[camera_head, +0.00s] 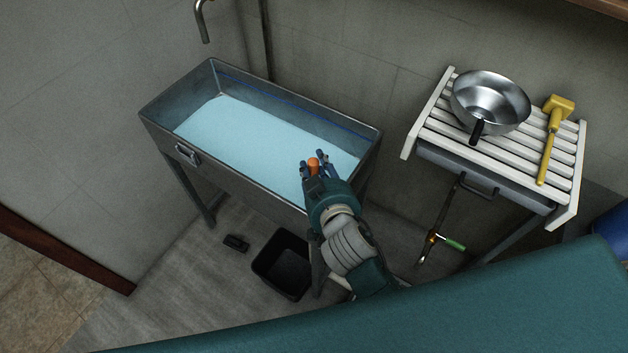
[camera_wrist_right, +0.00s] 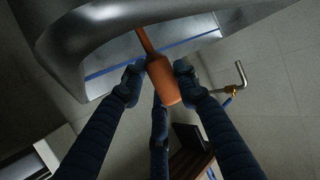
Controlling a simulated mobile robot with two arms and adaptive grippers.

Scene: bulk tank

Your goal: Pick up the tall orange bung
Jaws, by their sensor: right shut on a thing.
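The tall orange bung (camera_head: 313,164) is between the fingers of my right gripper (camera_head: 316,163), over the front right part of the tank (camera_head: 262,191). In the right wrist view the bung (camera_wrist_right: 163,82) shows a thick tapered body and a thinner orange stem running up toward the tank. My right gripper (camera_wrist_right: 157,85) has its dark blue fingers shut around the thick body. The head view is too small to tell how far the bung stands above the pale blue liquid (camera_head: 255,135). My left gripper is not in view.
A black tub (camera_head: 283,264) stands on the floor. A spout (camera_head: 202,20) hangs above the tank.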

